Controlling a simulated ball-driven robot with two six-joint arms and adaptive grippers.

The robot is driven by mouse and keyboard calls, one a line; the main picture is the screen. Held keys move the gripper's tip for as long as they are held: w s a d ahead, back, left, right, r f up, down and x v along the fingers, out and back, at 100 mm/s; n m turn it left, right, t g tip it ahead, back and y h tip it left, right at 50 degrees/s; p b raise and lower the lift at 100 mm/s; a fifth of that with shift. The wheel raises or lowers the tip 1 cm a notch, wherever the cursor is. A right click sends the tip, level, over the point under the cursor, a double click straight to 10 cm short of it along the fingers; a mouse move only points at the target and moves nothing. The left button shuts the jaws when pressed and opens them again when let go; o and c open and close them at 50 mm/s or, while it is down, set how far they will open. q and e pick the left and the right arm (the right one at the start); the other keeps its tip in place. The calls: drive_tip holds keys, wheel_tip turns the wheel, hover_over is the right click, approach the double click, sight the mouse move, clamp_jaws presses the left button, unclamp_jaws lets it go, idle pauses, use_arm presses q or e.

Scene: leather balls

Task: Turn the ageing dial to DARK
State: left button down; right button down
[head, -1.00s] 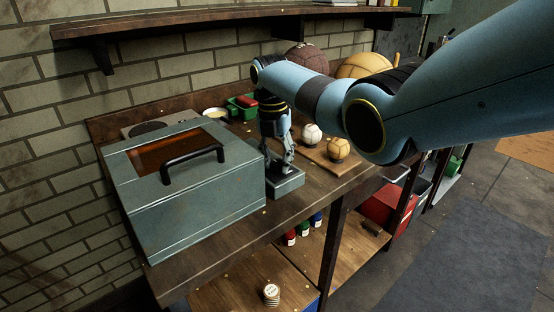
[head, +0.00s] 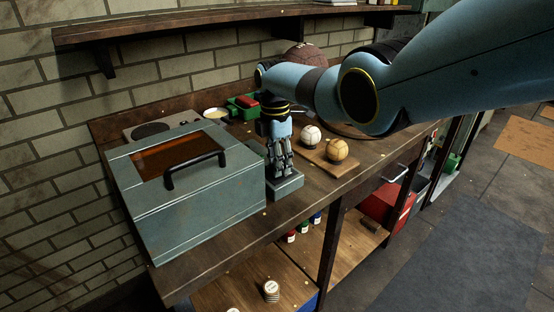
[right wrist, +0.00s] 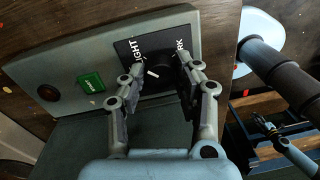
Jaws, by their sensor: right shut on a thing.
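The ageing dial (right wrist: 163,70) is a dark knob on a black plate, in the right wrist view. The word LIGHT shows on its left and part of DARK on its right. A short white mark (right wrist: 153,74) shows on the left side, nearer LIGHT; its exact reading is unclear. My right gripper (right wrist: 158,80) is shut on the dial, with a finger on each side covering part of it. In the head view my right gripper (head: 284,174) points down onto the small grey control box (head: 290,188), and the dial is hidden there.
The grey cabinet (head: 210,208) with an amber window and black handle stands left of the control box. A white ball (head: 311,136) and a tan ball (head: 336,150) lie on a wooden board to the right.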

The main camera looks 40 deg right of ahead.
drive_tip(key=m+p, duration=0.1)
drive_tip(key=m, duration=0.4)
drive_tip(key=shift+r+m, duration=0.1)
drive_tip(key=shift+m, duration=0.2)
drive_tip(key=m+p, duration=0.1)
drive_tip(key=m, duration=0.4)
drive_tip(key=shift+d+y, duration=0.1)
drive_tip(key=shift+y, duration=0.2)
drive_tip(key=m+p, duration=0.2)
drive_tip(key=m, duration=0.3)
drive_tip(key=shift+m+t, duration=0.4)
drive_tip(key=shift+s+m+p, duration=0.1)
drive_tip(key=shift+m+p, duration=0.4)
drive_tip(key=shift+m, duration=1.8)
drive_tip(key=c, duration=0.9)
unclamp_jaws()
drive_tip(key=shift+c, duration=0.2)
